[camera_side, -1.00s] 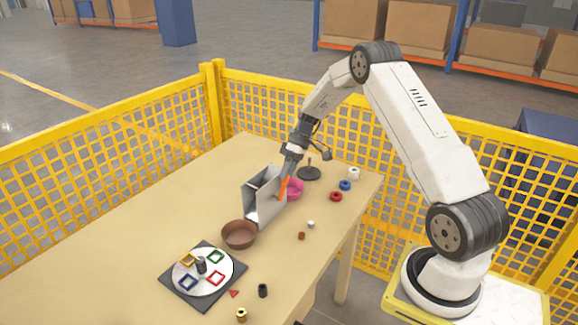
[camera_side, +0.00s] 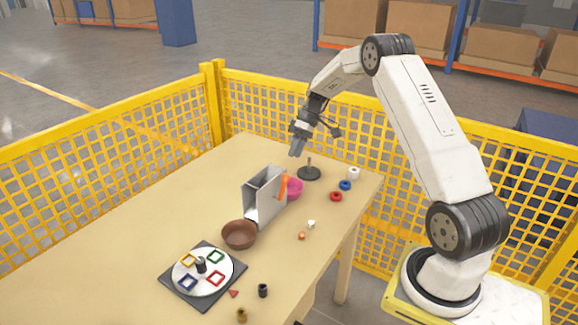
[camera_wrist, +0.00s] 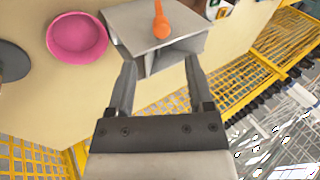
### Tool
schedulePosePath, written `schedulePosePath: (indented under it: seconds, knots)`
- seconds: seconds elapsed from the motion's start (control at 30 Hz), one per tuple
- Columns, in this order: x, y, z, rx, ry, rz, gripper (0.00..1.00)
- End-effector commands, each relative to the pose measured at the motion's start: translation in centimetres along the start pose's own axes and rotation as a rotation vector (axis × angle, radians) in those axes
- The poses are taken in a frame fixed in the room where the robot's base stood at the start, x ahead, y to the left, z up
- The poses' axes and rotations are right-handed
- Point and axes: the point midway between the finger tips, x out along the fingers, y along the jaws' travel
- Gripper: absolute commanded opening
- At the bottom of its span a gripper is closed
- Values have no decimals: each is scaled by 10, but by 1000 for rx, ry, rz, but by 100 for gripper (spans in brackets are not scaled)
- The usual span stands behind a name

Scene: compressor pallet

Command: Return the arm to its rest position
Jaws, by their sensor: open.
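My gripper (camera_side: 297,150) is open and empty, in the air above the table, up and to the right of the grey metal box. In the wrist view its two fingers (camera_wrist: 160,70) stand apart with the box (camera_wrist: 150,25) beyond their tips. An orange piece (camera_side: 283,186) is at the box's right side in the side view, apart from my gripper. Its rounded end and stem also show in the wrist view (camera_wrist: 162,22). My arm is bent upward over the table's right side.
A pink bowl (camera_side: 294,189) stands by the box, with a dark peg stand (camera_side: 309,173) behind. Blue (camera_side: 345,185) and red (camera_side: 336,197) rings lie right. A brown bowl (camera_side: 239,234) and shape-board turntable (camera_side: 181,287) are in front. Yellow fencing (camera_side: 120,165) borders the table (camera_side: 130,240).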

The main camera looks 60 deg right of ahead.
Motion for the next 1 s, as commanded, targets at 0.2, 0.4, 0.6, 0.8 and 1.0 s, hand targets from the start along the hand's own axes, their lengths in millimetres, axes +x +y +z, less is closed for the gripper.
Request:
schedulePosePath:
  seconds: [0.2,0.4,0.6,0.8,1.0]
  knots:
    - [5,-11,-1,13,-15,21,67]
    - [18,-40,-1,51,-53,94,67]
    - [37,-83,7,95,-86,207,67]
    - [55,-125,24,121,-91,320,67]
    - [72,-163,47,126,-68,422,67]
